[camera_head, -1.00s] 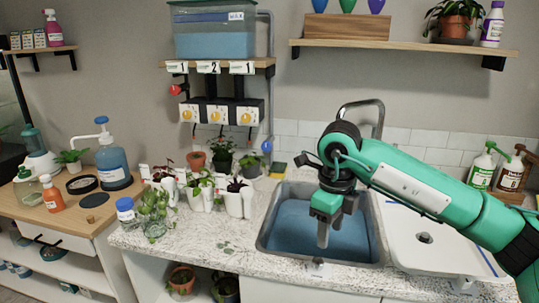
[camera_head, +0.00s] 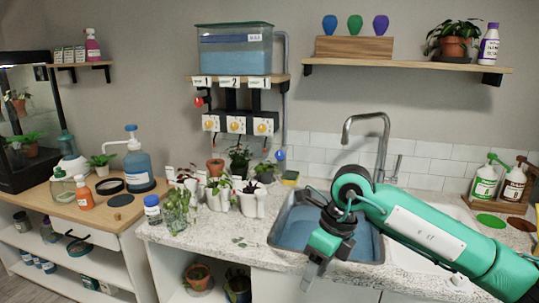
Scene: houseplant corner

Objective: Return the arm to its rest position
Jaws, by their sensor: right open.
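My right arm comes in from the right edge and reaches across the counter in front of the sink (camera_head: 290,232). My right gripper (camera_head: 309,276) hangs at the sink's front edge with its fingers pointing down. It is open, and I see nothing held in it. The arm hides part of the basin and much of the draining area to the right. My left gripper is not in view.
Several potted plants (camera_head: 249,198) and a blue-lidded jar (camera_head: 152,209) stand left of the sink. The tall faucet (camera_head: 386,140) rises behind it. Spray bottles (camera_head: 487,180) stand at the back right. The front counter strip (camera_head: 225,247) is clear.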

